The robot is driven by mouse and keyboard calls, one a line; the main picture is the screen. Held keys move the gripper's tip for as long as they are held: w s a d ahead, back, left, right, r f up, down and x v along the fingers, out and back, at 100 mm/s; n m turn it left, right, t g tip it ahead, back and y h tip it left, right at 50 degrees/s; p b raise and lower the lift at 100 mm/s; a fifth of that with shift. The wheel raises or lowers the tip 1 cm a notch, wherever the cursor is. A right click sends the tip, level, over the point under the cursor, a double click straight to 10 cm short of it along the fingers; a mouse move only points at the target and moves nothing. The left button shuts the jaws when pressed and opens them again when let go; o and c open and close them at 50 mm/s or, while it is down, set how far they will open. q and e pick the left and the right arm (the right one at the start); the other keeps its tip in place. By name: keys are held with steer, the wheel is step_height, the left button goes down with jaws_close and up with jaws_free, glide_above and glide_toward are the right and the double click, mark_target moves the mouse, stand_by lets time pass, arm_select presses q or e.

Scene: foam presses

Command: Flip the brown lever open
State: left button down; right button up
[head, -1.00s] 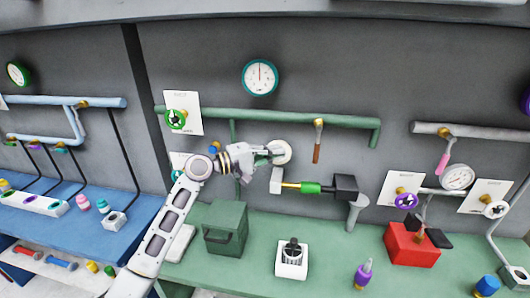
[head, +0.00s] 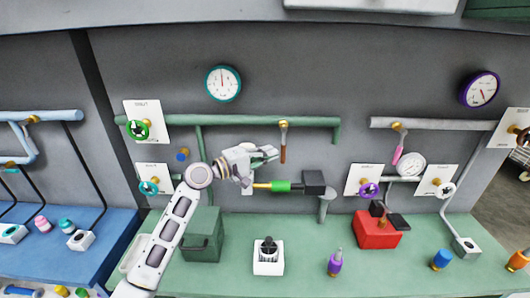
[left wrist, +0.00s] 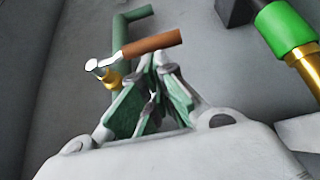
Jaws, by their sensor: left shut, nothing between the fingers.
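The brown lever (head: 283,153) hangs straight down from a brass valve fitting on the green pipe (head: 230,120) in the head view. In the left wrist view the brown lever (left wrist: 152,43) lies across the picture just beyond the fingertips, its brass fitting to the left. My left gripper (head: 275,153) is shut and empty, with its tips just left of the lever's lower part. In the left wrist view the green fingertips of my left gripper (left wrist: 156,62) come together right by the lever; I cannot tell whether they touch it. My right gripper is not in view.
A teal gauge (head: 223,84) is above the pipe. The green bench (head: 215,275) holds a green box (head: 202,235), a white switch box (head: 268,262) and a red box (head: 377,231).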

arm_select(q)
steer(key=shift+f, duration=0.1)
stand_by(0.4)
steer(key=shift+d+b, duration=0.15)
steer(key=shift+b, duration=0.35)
steer(key=shift+d+f+t+h+b, duration=0.1)
steer(key=shift+f+t+h+b, duration=0.05)
steer(key=shift+t+h+b, duration=0.2)
